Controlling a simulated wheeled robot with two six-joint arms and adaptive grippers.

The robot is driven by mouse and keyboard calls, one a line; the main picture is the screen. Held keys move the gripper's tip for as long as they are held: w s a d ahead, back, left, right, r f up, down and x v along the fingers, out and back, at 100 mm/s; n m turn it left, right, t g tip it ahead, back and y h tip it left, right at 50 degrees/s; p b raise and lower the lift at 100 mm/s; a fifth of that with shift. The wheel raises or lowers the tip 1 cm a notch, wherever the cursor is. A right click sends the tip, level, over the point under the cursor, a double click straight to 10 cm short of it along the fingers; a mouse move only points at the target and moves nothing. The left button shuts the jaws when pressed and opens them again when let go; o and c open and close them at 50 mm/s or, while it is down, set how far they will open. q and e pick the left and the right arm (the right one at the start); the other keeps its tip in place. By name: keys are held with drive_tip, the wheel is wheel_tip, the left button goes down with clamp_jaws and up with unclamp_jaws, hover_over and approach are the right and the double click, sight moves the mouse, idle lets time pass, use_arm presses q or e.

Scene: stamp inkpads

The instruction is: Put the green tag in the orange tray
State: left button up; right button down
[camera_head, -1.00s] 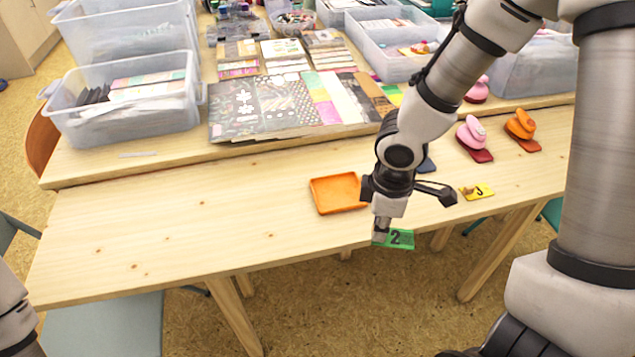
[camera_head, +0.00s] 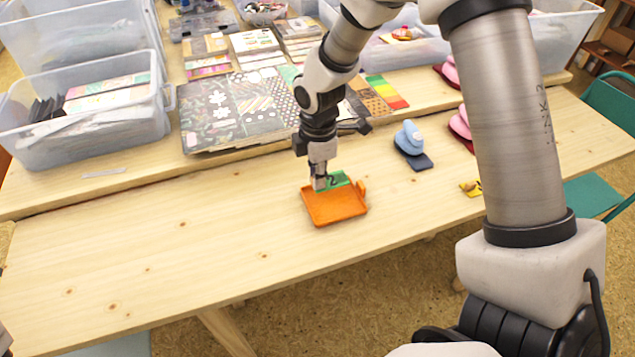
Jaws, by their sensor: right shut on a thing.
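The green tag (camera_head: 338,179), with a dark number on it, is held at the far edge of the orange tray (camera_head: 335,210). My right gripper (camera_head: 319,184) points down and is shut on the tag's left end. The tag lies over the tray's far rim in the picture; I cannot tell whether it touches the tray. The fingers hide the tag's left end and part of the far rim. The bare front of the tray is visible. My left gripper is out of view.
A blue punch (camera_head: 410,140) stands right of the tray, with pink punches (camera_head: 460,122) beyond it. Patterned paper sheets (camera_head: 235,108) lie behind. The table left of the tray is clear.

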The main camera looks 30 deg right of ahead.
wheel_tip(320, 180, down, 4)
drive_tip(key=shift+w+r+b, duration=0.1)
drive_tip(key=shift+r+b, duration=0.05)
drive_tip(key=shift+b, duration=0.15)
drive_tip(key=shift+r, duration=0.1)
drive_tip(key=c, duration=1.5)
unclamp_jaws()
drive_tip(key=shift+f, duration=0.2)
drive_tip(key=shift+r, duration=0.1)
wheel_tip(320, 180, up, 12)
drive_tip(key=shift+d+r+p, duration=0.1)
drive_tip(key=shift+r+p, duration=0.05)
drive_tip(key=shift+p, duration=0.9)
